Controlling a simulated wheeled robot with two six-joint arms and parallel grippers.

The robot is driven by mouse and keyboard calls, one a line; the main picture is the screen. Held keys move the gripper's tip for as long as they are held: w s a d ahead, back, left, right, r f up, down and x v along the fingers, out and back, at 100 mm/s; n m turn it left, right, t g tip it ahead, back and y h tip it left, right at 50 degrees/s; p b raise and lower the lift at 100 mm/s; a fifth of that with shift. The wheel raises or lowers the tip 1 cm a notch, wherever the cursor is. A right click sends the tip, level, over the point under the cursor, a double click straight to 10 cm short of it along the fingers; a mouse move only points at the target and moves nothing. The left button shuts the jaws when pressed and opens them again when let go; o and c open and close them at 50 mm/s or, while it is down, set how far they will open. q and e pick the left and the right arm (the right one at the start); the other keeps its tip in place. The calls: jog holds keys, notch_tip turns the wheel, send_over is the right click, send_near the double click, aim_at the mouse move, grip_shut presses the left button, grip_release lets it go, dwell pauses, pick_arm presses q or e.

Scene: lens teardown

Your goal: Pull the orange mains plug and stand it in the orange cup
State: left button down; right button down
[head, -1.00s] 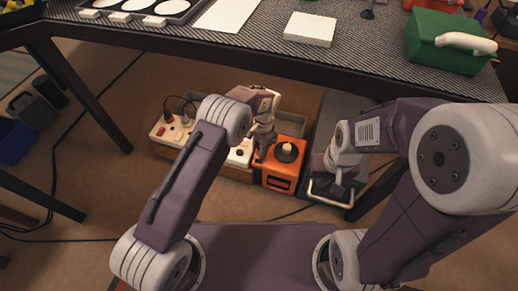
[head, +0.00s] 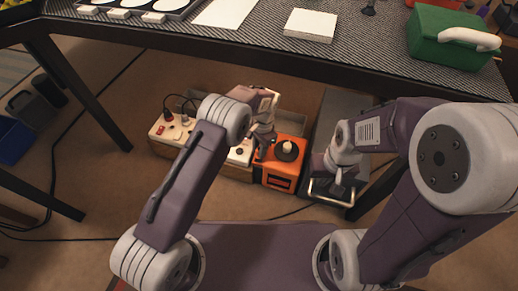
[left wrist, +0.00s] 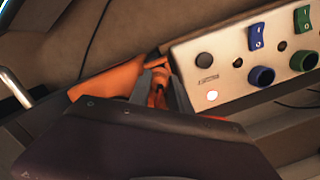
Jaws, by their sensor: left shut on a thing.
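My left gripper (head: 262,152) is at the right end of the white power strip (head: 160,132), beside an orange box (head: 277,180). In the left wrist view its fingers (left wrist: 155,92) are shut on the orange plug (left wrist: 160,76), at the strip's end near a lit white-pink spot. Whether the plug is still seated in a socket I cannot tell. The orange box has a dark round top with a pale knob; I cannot make out a separate orange cup. My right gripper (head: 340,178) is low at the right, by a metal handle (head: 330,192); its jaws are unclear.
Blue (left wrist: 261,76) and green (left wrist: 304,60) plugs sit along the strip. A dark table edge (head: 250,70) passes above the work, with a white block (head: 310,25) and green case (head: 452,40) on top. A table leg (head: 85,95) stands left.

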pick_arm(q)
jog(key=shift+f, duration=0.75)
dwell(0.4)
jog(key=c, duration=1.2)
grip_release()
jog(key=shift+o, duration=0.5)
jog(key=shift+s, duration=0.1)
jog(key=r+p, duration=0.1)
jog(key=r, duration=0.1)
jog(key=r+p, duration=0.2)
jog(key=r, duration=0.1)
jog(key=r+p, duration=0.2)
jog(key=r, duration=0.1)
jog(key=shift+w+d, duration=0.35)
jog(key=shift+w, duration=0.05)
jog(key=shift+f, duration=0.2)
